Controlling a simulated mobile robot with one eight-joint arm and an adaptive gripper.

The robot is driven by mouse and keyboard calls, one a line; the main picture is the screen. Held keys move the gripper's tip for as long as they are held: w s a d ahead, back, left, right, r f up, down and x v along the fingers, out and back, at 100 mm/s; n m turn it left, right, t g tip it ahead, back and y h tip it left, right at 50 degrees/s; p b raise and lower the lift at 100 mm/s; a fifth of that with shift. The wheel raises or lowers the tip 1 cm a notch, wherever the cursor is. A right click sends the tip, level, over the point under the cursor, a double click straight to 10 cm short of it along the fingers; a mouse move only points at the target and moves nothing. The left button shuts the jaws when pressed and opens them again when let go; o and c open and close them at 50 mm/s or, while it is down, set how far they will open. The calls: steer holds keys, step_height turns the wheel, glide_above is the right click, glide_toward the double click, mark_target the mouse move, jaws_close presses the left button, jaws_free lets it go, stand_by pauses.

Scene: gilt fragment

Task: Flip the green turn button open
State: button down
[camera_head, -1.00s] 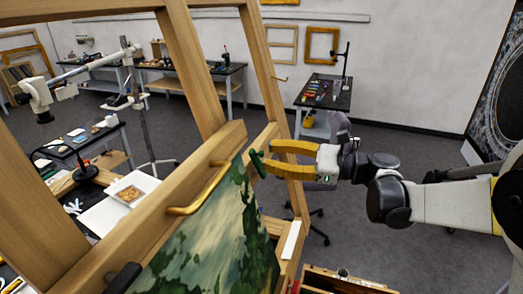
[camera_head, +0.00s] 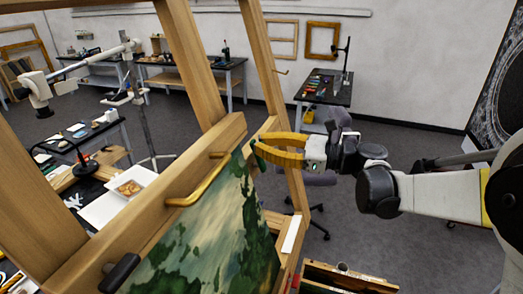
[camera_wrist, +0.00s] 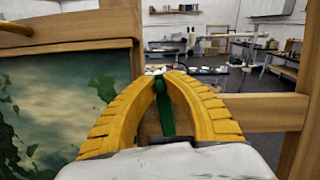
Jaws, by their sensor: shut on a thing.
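The green turn button (camera_wrist: 165,112) is a narrow green piece with a rounded end, seen between my fingers in the wrist view. In the head view only a bit of green (camera_head: 256,158) shows by the fingertips, at the upper right edge of the landscape painting (camera_head: 215,235) on the wooden easel. My gripper (camera_head: 262,150) has yellow ribbed fingers and reaches in from the right. In the wrist view my gripper (camera_wrist: 167,77) is shut on the green button, with the tips close together around its rounded end. The button's mount is hidden.
A brass bar (camera_head: 203,186) and a black knob (camera_head: 121,271) sit on the easel's crossbar (camera_head: 150,195), left of the button. Easel posts (camera_head: 272,80) rise close by. An open wooden box (camera_head: 345,277) lies below. Floor right of the easel is mostly clear.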

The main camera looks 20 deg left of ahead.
steer(key=shift+w+f+m+t+b, duration=0.1)
steer(key=shift+w+m+t+b, duration=0.3)
steer(key=shift+m, duration=0.7)
steer(key=shift+w, duration=0.1)
steer(key=c, duration=1.4)
jaws_free()
steer(key=shift+d, duration=0.1)
steer(key=d, duration=1.2)
steer(key=shift+s, duration=0.45)
